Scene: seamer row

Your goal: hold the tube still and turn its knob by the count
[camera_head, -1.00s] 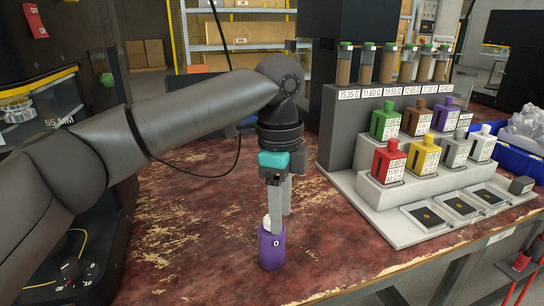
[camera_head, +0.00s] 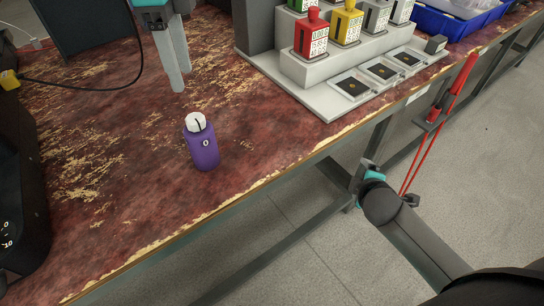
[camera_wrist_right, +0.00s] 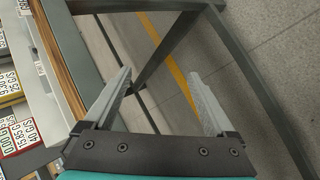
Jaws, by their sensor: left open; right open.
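The purple tube (camera_head: 203,150) stands upright on the worn red table, with a "0" on its front. Its white knob (camera_head: 195,122) sits on top, with a dark slot or mark in it. My left gripper (camera_head: 179,88) is above and behind the tube, apart from it, with its fingers pointing down and nothing between them. My right gripper (camera_head: 362,176) is low, off the table's front edge, and partly hidden behind its own wrist. In the right wrist view, the right gripper (camera_wrist_right: 163,103) has its fingers wide apart and empty, over floor and table frame.
A stepped grey stand (camera_head: 330,70) with coloured labelled containers fills the table's back right, with flat dark pads along its front. A blue bin (camera_head: 450,24) is beyond it. Red-handled tool (camera_head: 437,110) hangs by the table's front edge. The table (camera_head: 110,190) is clear left of the tube.

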